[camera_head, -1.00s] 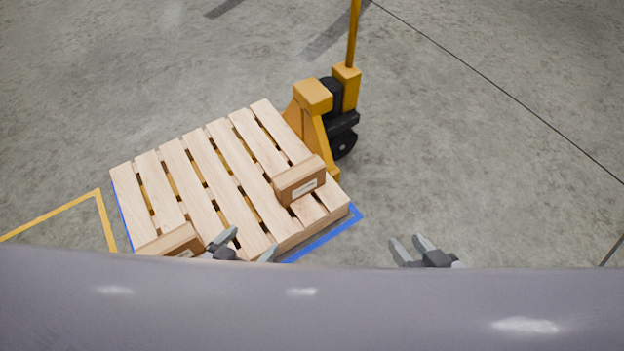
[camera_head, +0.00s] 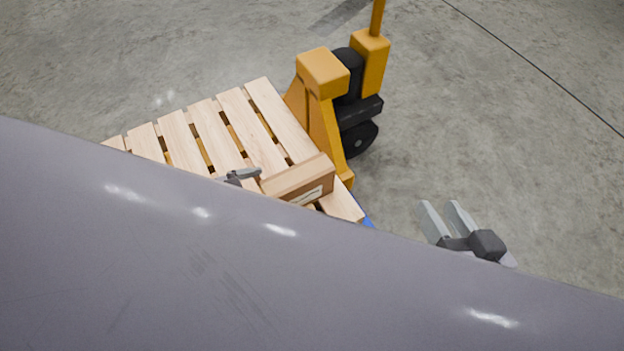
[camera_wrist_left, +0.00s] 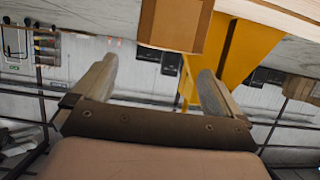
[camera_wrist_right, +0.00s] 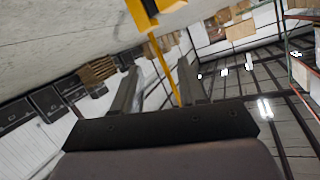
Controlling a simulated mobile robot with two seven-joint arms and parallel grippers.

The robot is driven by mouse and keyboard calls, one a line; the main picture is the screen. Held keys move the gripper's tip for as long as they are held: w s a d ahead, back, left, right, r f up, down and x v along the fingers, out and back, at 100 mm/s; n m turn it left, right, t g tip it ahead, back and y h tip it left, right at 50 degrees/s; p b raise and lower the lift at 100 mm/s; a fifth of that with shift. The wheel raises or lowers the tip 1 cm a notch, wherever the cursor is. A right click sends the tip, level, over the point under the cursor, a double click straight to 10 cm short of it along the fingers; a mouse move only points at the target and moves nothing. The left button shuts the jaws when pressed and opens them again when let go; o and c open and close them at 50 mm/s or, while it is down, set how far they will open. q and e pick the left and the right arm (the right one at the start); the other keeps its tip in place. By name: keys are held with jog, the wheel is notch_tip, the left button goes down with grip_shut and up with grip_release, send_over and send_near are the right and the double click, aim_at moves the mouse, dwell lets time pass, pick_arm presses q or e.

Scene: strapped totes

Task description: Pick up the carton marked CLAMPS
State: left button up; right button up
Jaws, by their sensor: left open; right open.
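A brown carton (camera_head: 305,182) with a white label sits on the right side of the wooden pallet. Its label is too small to read, so I cannot tell whether it says CLAMPS. A carton also shows at the top of the left wrist view (camera_wrist_left: 175,25), ahead of the fingers. My left gripper (camera_head: 245,174) is just left of the carton in the head view, mostly hidden by a grey surface. In the left wrist view its fingers (camera_wrist_left: 155,85) are open and empty. My right gripper (camera_head: 445,212) is open and empty over bare floor, right of the pallet.
The slatted pallet (camera_head: 205,140) stands against a yellow pallet jack (camera_head: 322,75) with a black wheel. A large grey surface covers the lower part of the head view and hides the pallet's near side. The floor (camera_head: 500,130) on the right is clear.

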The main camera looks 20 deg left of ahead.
aim_at(286, 181)
pick_arm(q)
jog(key=shift+w+d+f+b, duration=0.15)
jog(key=shift+w+f+b, duration=0.25)
jog(key=shift+w, duration=0.25)
jog(key=b+x, duration=0.2)
jog(key=x, duration=0.3)
jog(key=shift+f+b, duration=0.2)
jog(key=shift+b, duration=0.2)
jog(key=shift+w+d, duration=0.25)
jog(key=shift+d, duration=0.05)
pick_arm(e)
jog(key=shift+s+d+n+t+h, duration=0.15)
jog(key=shift+d+n+t, duration=0.2)
jog(key=shift+d, duration=0.2)
jog(key=shift+s+d+n+t+h, duration=0.15)
jog(key=shift+d+n+t, duration=0.1)
jog(key=shift+d+t, duration=0.25)
pick_arm(q)
grip_shut()
jog(key=shift+w+r, duration=0.1)
jog(key=shift+r, duration=0.05)
